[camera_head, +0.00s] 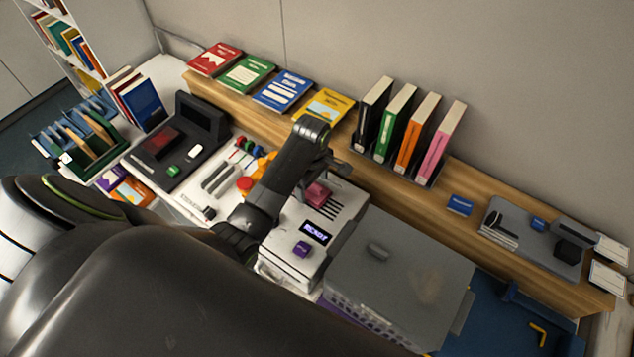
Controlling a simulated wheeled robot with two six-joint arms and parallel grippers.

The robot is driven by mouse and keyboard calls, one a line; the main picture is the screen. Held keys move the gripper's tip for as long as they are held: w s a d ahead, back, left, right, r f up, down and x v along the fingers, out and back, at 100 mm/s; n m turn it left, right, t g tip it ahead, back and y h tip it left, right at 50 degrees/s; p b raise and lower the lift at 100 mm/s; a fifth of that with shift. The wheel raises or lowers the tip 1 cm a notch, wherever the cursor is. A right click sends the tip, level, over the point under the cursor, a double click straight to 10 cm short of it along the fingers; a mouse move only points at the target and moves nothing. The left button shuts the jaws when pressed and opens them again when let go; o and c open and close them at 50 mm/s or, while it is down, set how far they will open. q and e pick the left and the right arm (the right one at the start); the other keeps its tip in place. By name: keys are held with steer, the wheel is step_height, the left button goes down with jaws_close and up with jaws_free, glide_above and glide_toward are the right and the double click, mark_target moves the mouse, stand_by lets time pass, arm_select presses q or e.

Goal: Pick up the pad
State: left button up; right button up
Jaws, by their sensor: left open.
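No object is plainly marked as the pad. A small maroon block (317,194) sits on the white machine (290,266), beside its dark slots, and may be the pad. My left gripper (325,177) is open, pointing down just above and behind this block. The arm hides part of the machine's left side, and I cannot tell whether the fingers touch the block. A small purple block (303,249) lies on the machine's front, near its lit display (316,232). My right gripper is not in view.
A grey lidded box (400,275) stands right of the machine. Behind, a wooden shelf (470,185) holds flat books, upright binders (408,128), a small blue box (459,204) and a grey tray (510,245). A black device (170,150) and green rack (95,155) stand left.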

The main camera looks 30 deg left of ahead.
arm_select(q)
steer(key=shift+s+d+r, duration=0.15)
steer(key=shift+s, duration=0.15)
steer(key=shift+c, duration=0.6)
steer(key=shift+s+r, duration=0.1)
steer(key=c, duration=0.9)
steer(key=shift+c, duration=0.2)
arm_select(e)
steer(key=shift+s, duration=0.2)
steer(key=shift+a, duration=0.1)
